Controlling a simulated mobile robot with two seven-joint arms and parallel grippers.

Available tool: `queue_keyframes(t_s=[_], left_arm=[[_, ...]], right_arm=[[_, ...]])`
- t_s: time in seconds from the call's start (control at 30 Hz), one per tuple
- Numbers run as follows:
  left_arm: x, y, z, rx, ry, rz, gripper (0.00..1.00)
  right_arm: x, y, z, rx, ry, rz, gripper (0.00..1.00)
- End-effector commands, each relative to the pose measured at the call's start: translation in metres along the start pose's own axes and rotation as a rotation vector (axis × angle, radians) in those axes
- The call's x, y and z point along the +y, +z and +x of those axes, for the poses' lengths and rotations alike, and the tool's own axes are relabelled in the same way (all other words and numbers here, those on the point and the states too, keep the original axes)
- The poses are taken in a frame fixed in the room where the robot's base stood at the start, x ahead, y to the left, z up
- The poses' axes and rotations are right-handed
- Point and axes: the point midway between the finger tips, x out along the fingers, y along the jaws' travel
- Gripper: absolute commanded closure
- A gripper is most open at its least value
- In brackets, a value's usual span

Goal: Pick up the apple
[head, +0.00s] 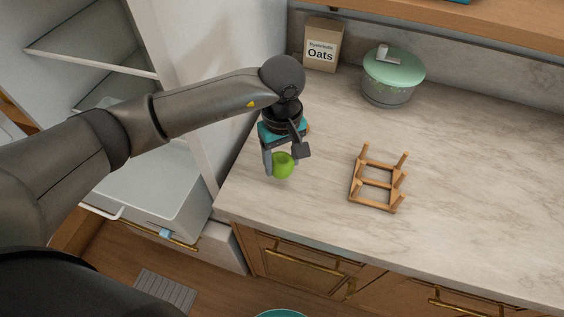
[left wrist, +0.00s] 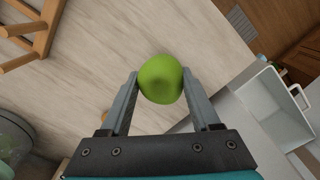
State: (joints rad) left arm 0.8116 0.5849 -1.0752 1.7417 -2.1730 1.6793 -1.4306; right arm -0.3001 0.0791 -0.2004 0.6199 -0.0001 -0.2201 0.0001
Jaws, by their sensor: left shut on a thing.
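The green apple (head: 284,166) is between the fingers of my left gripper (head: 282,164), over the left end of the marble counter. In the left wrist view the apple (left wrist: 161,79) sits between both fingertips of my left gripper (left wrist: 161,88), which is shut on it. The counter surface shows behind the apple in that view. I cannot tell for sure how far the apple is above the counter. My right gripper is not in view.
A wooden rack (head: 377,183) stands right of the gripper. An oats box (head: 322,45) and a pot with a green lid (head: 392,75) stand at the back. The counter (head: 480,190) is clear on the right. An open fridge is at left.

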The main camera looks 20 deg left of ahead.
Motion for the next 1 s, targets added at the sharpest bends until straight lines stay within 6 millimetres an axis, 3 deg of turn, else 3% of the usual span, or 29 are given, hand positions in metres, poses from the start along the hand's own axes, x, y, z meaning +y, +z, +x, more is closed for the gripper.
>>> queue_keyframes(t_s=[0.03,0.2,0.5,0.7,1.0], left_arm=[[0.000,-0.001,-0.018,0.004,0.002,0.002,0.97],[0.001,-0.001,-0.061,0.004,0.003,0.001,0.97],[0.000,-0.001,-0.122,0.002,0.001,0.001,0.97],[0.000,0.000,-0.144,0.001,0.001,0.000,0.97],[0.000,0.000,-0.153,0.002,0.000,0.000,0.97]], right_arm=[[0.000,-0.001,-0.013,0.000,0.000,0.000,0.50],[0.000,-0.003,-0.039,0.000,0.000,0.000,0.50],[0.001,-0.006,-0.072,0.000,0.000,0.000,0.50],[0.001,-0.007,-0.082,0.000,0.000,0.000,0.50],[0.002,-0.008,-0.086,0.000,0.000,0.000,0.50]])
